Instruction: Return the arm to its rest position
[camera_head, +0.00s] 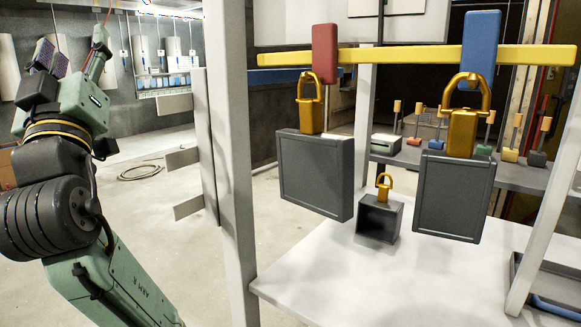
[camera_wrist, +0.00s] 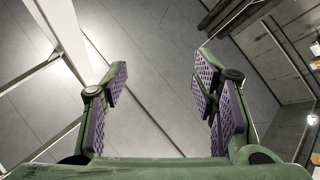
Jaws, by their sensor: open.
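My gripper (camera_head: 72,48) is at the upper left of the head view, at the top of my raised green and black arm. Its fingers point upward and stand apart with nothing between them. The wrist view also shows my gripper (camera_wrist: 160,82), with purple ridged pads wide apart and empty. It is left of the white frame post (camera_head: 232,150) in the head view and does not appear to touch it.
Right of the post, a yellow bar (camera_head: 410,57) crosses above two dark boxes (camera_head: 312,172) (camera_head: 455,195) with gold handles. A smaller dark box (camera_head: 380,218) sits on the pale table (camera_head: 380,285). A hose (camera_head: 140,172) lies on the open floor.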

